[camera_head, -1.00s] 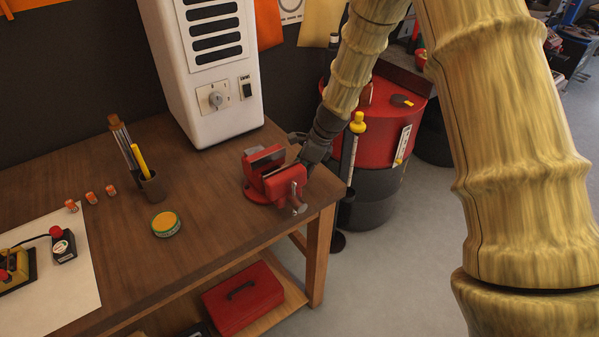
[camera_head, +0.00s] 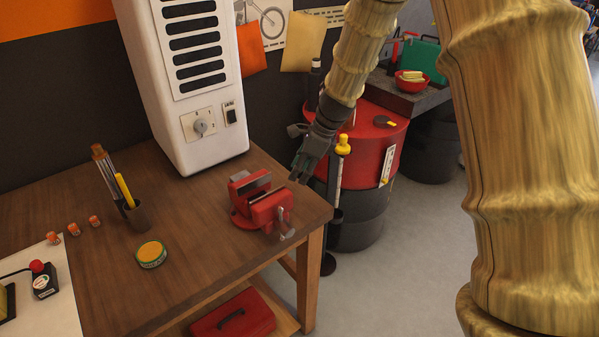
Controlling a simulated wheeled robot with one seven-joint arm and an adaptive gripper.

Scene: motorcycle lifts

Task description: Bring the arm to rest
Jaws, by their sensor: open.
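My arm, in a yellow wood-like covering, comes in from the right and bends down at the top of the view. My gripper (camera_head: 301,172) hangs at its end, dark grey, with its fingers apart and nothing seen between them. It is just behind and right of the red vise (camera_head: 262,203), near the right edge of the wooden workbench (camera_head: 203,240). From this angle I cannot tell whether it touches anything.
A white cabinet heater (camera_head: 200,120) stands at the bench's back. A pen cup (camera_head: 138,214), a round tin (camera_head: 151,254) and small orange-and-white items (camera_head: 76,229) lie on the bench. A red drum (camera_head: 372,150) and a yellow-topped post (camera_head: 342,150) stand close behind my gripper. Floor (camera_head: 420,270) at right is clear.

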